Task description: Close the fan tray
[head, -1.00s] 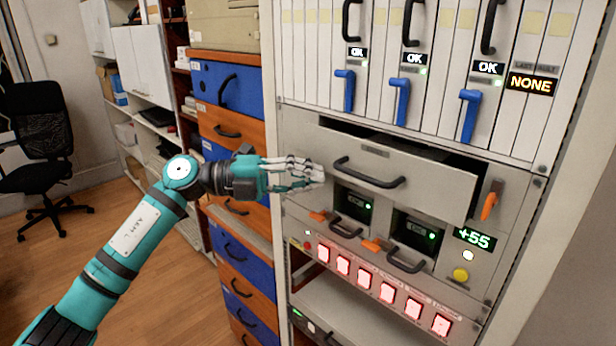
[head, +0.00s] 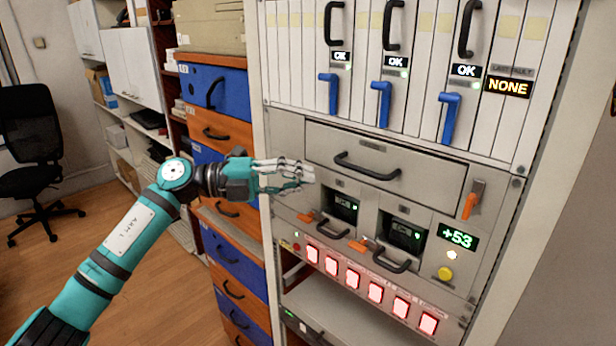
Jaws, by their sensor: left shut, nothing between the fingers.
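The fan tray (head: 425,184) is a wide grey drawer with a black bar handle (head: 367,166), in the middle of the rack. Its front looks about flush with the panel around it, with only a thin dark line along its top edge. My left gripper (head: 312,172) is shut and empty, in front of the left end of the tray front. I cannot tell whether its fingertips touch the tray. An orange latch lever (head: 469,205) hangs down on the panel right of the tray. My right gripper is not in view.
Above the tray are tall white modules with blue levers (head: 381,104) and black handles. Below are two small units (head: 405,232) with handles, a green "+53" display (head: 457,237) and a row of lit red buttons (head: 354,279). Blue and orange drawers (head: 219,87) stand left of the rack.

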